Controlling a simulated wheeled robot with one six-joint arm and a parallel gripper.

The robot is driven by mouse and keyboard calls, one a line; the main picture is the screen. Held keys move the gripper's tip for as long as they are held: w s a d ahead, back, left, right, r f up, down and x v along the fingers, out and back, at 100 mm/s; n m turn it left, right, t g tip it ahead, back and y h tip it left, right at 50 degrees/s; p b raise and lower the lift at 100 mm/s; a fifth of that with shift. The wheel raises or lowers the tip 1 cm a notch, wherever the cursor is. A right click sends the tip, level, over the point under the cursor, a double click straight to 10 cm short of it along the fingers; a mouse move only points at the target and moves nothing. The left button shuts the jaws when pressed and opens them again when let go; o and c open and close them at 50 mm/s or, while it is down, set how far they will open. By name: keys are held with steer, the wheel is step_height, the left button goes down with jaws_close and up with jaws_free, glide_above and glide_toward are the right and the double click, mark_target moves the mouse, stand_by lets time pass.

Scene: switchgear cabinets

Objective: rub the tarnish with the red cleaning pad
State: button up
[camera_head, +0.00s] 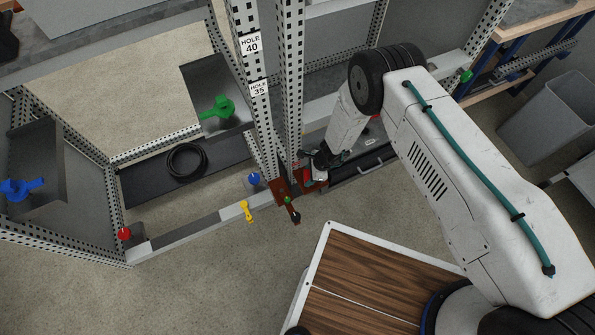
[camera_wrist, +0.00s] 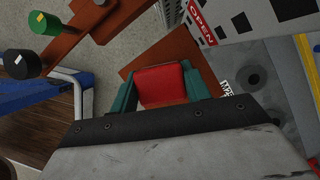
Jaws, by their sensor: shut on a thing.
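My gripper (camera_wrist: 160,80) is shut on the red cleaning pad (camera_wrist: 162,88), which sits between its two teal fingers. Just beyond the pad is a reddish-brown copper-coloured plate (camera_wrist: 183,45), partly hidden by the pad and fingers. I cannot tell whether the pad touches it, and no distinct tarnish patch shows. In the head view my gripper (camera_head: 318,165) is low beside the perforated post, with the red pad (camera_head: 308,176) at its tip near the brown metal.
A brown bar (camera_head: 283,192) with green and black knobs juts out near the post (camera_head: 288,95). A blue knob (camera_head: 253,179) and a yellow handle (camera_head: 246,211) are on the cabinet's lower rail. Open floor lies in front.

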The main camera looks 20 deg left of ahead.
steer(key=shift+s+a, duration=0.55)
steer(key=shift+s, duration=0.05)
steer(key=shift+s+a+r, duration=0.1)
steer(key=shift+s+a, duration=0.15)
step_height(320, 180, up, 8)
